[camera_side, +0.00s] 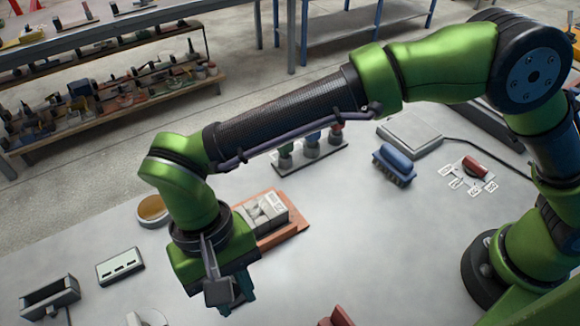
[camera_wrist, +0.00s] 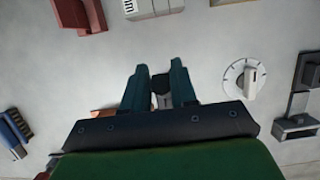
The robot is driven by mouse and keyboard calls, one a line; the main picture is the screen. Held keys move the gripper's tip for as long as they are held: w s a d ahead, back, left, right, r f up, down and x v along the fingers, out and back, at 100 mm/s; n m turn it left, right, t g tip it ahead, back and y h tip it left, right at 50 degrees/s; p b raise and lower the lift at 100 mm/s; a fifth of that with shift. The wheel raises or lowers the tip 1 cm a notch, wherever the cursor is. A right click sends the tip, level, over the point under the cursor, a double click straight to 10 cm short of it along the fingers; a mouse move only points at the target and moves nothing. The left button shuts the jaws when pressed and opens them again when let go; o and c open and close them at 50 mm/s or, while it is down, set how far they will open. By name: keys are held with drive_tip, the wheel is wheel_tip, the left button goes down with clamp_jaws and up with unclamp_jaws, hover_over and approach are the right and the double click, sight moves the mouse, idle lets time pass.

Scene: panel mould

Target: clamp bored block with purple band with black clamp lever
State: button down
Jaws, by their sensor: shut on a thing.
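My gripper (camera_wrist: 160,82) shows in the wrist view with its two dark teal fingers close together on a small black part, which looks like the black clamp lever (camera_wrist: 160,78). A pale grey piece shows just below it between the fingers. In the side view my gripper (camera_side: 232,292) points down low over the grey table, left of centre, and its wrist hides what it holds. I cannot make out the bored block or its purple band in either view. Whether the lever is up or down cannot be told.
An orange tray (camera_side: 290,232) with pale blocks lies just behind my gripper. A white dial (camera_wrist: 233,76) and a red part (camera_wrist: 80,14) are nearby. A slotted box (camera_side: 120,266), black holder (camera_side: 50,299), blue brush (camera_side: 394,163) and bottle rack (camera_side: 312,158) stand around.

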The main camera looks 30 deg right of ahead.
drive_tip(key=shift+w+r, duration=0.5)
drive_tip(key=shift+w, duration=0.4)
drive_tip(key=shift+w+r, duration=0.3)
drive_tip(key=shift+w, duration=0.4)
